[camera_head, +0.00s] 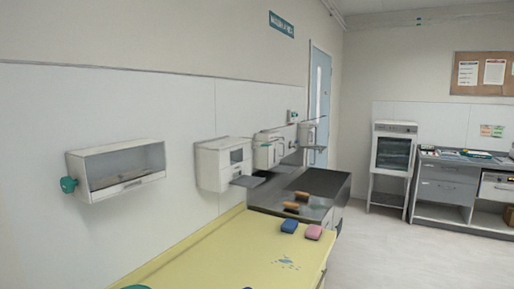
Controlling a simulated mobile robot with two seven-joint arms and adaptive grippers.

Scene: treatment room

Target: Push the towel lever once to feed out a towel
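Several white wall-mounted units hang in a row on the left wall, and I cannot tell for sure which one is the towel dispenser. The nearest boxy unit (213,167) has a dark panel on its front and a dark grey flat plate (248,181) sticking out low at its right. Farther along are a second white unit (265,154) and a third (306,134), both with thin dark parts projecting. The towel lever cannot be made out with certainty, and no towel is clearly visible. Neither of my grippers is in view.
An open-fronted white wall box (118,147) with a teal knob (68,184) hangs at left. Below stand a yellow-topped table (215,258) with blue (289,226) and pink (313,232) blocks, and a dark counter (318,181). Floor (400,255) at right is clear.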

